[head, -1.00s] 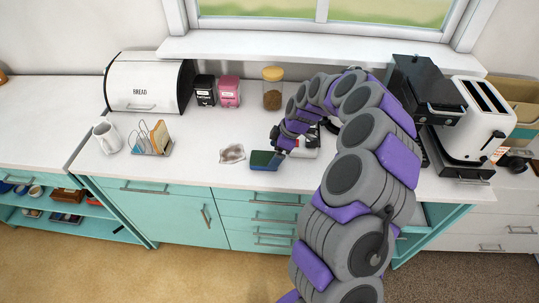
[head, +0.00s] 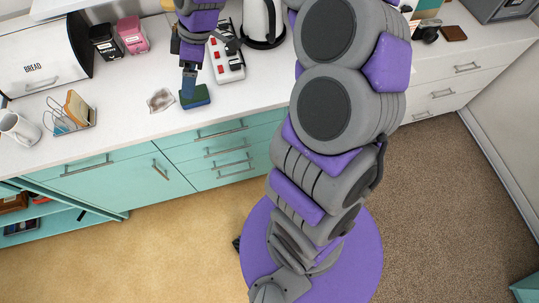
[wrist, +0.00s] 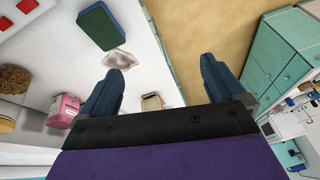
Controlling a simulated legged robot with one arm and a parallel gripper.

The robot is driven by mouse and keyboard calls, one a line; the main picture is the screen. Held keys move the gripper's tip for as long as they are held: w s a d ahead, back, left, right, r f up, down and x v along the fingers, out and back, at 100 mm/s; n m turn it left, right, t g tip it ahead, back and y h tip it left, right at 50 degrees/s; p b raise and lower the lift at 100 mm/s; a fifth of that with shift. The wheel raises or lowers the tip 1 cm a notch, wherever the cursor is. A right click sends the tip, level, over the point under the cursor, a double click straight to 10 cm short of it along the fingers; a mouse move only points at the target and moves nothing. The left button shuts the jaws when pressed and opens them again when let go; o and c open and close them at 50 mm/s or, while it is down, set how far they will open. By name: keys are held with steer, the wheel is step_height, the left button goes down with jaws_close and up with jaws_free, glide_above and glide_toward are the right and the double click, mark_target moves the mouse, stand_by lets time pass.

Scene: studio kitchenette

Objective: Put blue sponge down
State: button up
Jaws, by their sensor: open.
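The blue sponge (head: 200,98), with a green layer, lies on the white counter (head: 130,100) near its front edge. In the wrist view the sponge (wrist: 111,25) lies beyond the left finger, outside the gap between the fingers. My gripper (head: 188,92) points down at the sponge and overlaps its left part in the head view. The fingers (wrist: 165,66) are spread apart with nothing between them. Whether a finger touches the sponge cannot be told.
A crumpled, stained cloth or paper (head: 160,100) lies left of the sponge. A white power strip with red switches (head: 227,55) lies to the right. A toast rack (head: 70,115), a mug (head: 20,128) and a bread box (head: 45,55) stand left. Closed teal drawers (head: 230,150) are below.

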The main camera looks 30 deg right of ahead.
steer(key=s+a+r+m+g+h, duration=0.1)
steer(key=s+r+m, duration=0.1)
steer(key=s, duration=0.6)
steer(key=s+a+r+m+h, duration=0.1)
steer(key=s+a+m, duration=0.1)
steer(key=s, duration=0.5)
steer(key=s+d+f+m+h, duration=0.1)
steer(key=s+m, duration=0.3)
steer(key=s, duration=0.4)
steer(key=s+d+f+m+g+h, duration=0.1)
steer(key=s+d+m, duration=0.3)
steer(key=s, duration=0.4)
steer(key=shift+s, duration=0.2)
steer(key=shift+a, duration=0.1)
steer(key=shift+o, duration=0.2)
